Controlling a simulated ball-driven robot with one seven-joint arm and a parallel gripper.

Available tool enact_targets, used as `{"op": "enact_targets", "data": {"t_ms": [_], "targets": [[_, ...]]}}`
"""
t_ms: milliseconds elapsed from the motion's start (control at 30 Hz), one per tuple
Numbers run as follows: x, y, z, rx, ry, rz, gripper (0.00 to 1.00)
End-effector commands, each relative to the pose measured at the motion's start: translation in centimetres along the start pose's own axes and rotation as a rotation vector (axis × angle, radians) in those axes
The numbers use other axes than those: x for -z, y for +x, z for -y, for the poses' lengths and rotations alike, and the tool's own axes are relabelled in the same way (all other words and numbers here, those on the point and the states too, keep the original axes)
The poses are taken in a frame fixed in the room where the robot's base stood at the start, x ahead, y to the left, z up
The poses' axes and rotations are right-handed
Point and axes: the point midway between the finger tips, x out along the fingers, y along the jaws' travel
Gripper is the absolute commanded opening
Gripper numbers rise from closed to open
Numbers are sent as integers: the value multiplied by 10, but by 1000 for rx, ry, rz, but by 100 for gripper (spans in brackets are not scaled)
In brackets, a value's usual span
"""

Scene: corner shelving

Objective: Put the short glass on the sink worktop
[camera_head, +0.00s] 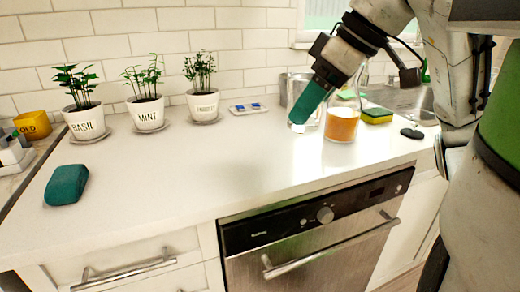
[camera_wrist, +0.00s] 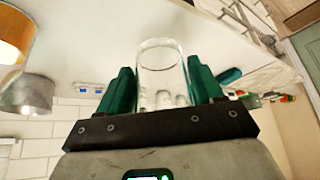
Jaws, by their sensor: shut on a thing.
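The short glass (camera_head: 306,121) is clear and shows low over the white worktop (camera_head: 225,165), largely behind my gripper's green finger. In the wrist view the glass (camera_wrist: 162,62) stands between the two green fingers, which are closed against its sides. My gripper (camera_head: 308,105) comes down from the upper right; it also shows in the wrist view (camera_wrist: 162,88). I cannot tell whether the glass base touches the worktop. The sink area (camera_head: 415,100) is at the right, partly hidden by my arm.
A glass jar of orange liquid (camera_head: 342,124) stands close right of the glass. A yellow-green sponge (camera_head: 377,116) and a dark object (camera_head: 412,133) lie farther right. Potted plants (camera_head: 148,113) line the wall. A teal object (camera_head: 66,184) lies front left. The middle worktop is clear.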

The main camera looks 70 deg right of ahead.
Motion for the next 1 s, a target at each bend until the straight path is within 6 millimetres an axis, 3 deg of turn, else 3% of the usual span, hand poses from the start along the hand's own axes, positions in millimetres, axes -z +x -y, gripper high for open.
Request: {"op": "enact_targets", "data": {"t_ms": [367,433,1000], "targets": [[26,48,-36,3,-1,2,25],[31,40,-38,3,3,1,25],[40,52,-49,5,3,1,25]]}}
